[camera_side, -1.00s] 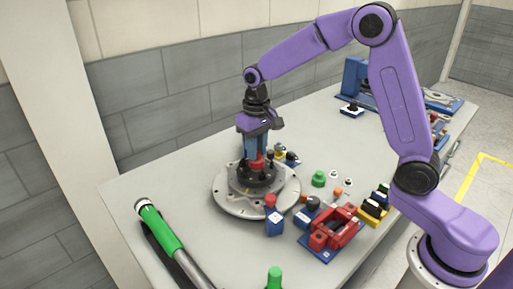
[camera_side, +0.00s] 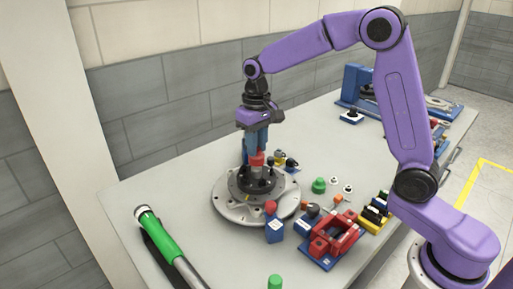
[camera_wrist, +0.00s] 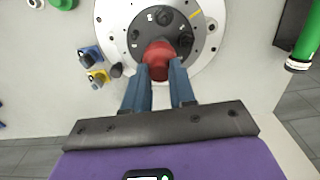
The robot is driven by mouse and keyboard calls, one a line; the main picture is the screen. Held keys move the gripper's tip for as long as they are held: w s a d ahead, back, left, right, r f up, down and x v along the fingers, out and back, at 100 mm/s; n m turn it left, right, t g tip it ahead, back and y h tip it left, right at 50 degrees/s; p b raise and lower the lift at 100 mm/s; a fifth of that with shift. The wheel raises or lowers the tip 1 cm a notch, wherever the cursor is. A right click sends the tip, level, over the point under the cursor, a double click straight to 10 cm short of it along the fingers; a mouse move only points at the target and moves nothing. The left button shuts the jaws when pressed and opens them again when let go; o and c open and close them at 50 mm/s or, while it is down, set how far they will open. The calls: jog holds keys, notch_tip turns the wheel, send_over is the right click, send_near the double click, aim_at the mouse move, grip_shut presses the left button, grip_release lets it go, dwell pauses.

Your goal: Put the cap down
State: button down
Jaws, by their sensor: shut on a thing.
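The red cap (camera_side: 256,159) is between the fingers of my gripper (camera_side: 257,150), which is shut on it. It is just above the black hub (camera_side: 258,179) on the round grey chassis plate (camera_side: 228,203). In the wrist view, the red cap (camera_wrist: 159,56) shows at the fingertips of my gripper (camera_wrist: 160,72), in front of the dark hub (camera_wrist: 165,22). I cannot tell whether the cap's underside touches the hub, as it is hidden.
A blue block with a red knob (camera_side: 274,231) stands at the plate's front edge. A red fixture (camera_side: 335,243) and a green cap (camera_side: 319,185) are to the right. A green-handled tool (camera_side: 160,232) lies at left. Small blue and yellow parts (camera_wrist: 97,77) sit beside the plate.

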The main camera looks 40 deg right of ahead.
jog(key=shift+r, duration=0.75)
